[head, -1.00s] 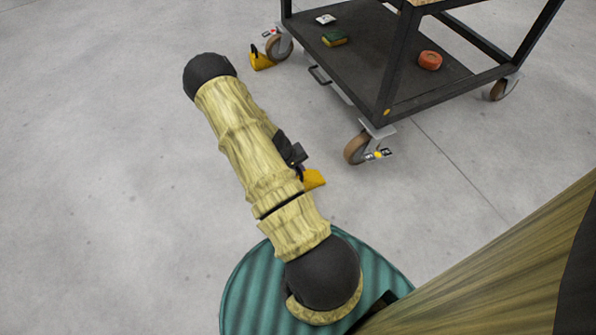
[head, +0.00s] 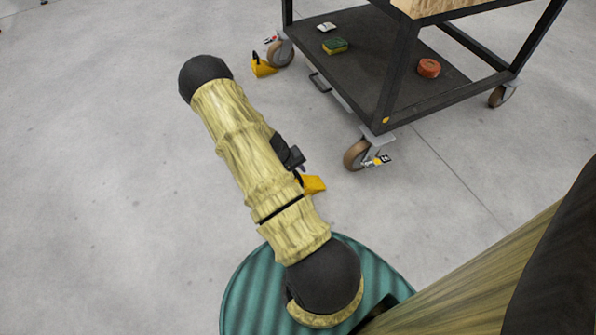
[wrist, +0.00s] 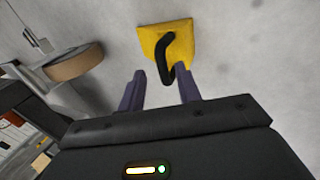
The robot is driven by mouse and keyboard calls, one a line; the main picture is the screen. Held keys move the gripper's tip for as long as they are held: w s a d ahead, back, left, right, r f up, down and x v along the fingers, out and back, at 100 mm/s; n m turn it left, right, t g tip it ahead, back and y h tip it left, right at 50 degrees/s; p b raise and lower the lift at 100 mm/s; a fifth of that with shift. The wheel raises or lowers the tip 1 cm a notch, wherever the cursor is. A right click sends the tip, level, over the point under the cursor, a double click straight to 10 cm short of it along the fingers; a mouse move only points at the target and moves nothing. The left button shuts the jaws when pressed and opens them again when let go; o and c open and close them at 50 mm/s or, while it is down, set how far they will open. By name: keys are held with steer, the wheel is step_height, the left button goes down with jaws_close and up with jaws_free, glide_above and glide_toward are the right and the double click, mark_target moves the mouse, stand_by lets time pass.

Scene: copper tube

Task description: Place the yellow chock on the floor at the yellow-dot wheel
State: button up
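The yellow chock (wrist: 180,40) has a black loop handle and appears to rest on the floor; it also shows in the head view (head: 314,185), partly behind my arm. My gripper (wrist: 160,71) is open, with its two fingers apart and the handle's end between them, closer to the right finger. In the head view my gripper (head: 298,160) is mostly hidden by my arm. The near caster wheel (head: 356,154) has a yellow dot on its tag (head: 377,161). The chock lies apart from this wheel, which shows left of it in the wrist view (wrist: 75,62).
A dark cart (head: 365,85) carries a sponge (head: 335,46), an orange roll (head: 429,68) and a white item (head: 326,27) on its lower shelf. Another yellow chock (head: 263,68) sits at the far left caster (head: 281,53).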

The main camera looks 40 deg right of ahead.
steer(key=s+p+v, duration=0.1)
steer(key=p+v, duration=0.4)
steer(key=v, duration=0.3)
steer(key=shift+w+a+r, duration=0.15)
steer(key=shift+w+r, duration=0.25)
steer(key=shift+w, duration=0.1)
steer(key=s+a+r+n+t+y, duration=0.1)
steer(key=s+a+r, duration=0.3)
steer(key=a+r, duration=0.6)
steer(key=s+a+r+n+t+y, duration=0.1)
steer(key=s+a+r+t+y, duration=0.1)
steer(key=a+r, duration=0.9)
step_height(320, 180, up, 8)
steer(key=shift+s+f+n+t+y, duration=0.1)
steer(key=shift+s+n+t+y, duration=0.3)
steer(key=shift+s+y, duration=0.55)
steer(key=shift+s+h, duration=0.15)
steer(key=shift+h, duration=0.1)
steer(key=w+p+v, duration=0.3)
steer(key=p+v, duration=1.2)
steer(key=shift+w+r, duration=0.2)
steer(key=shift+r, duration=0.3)
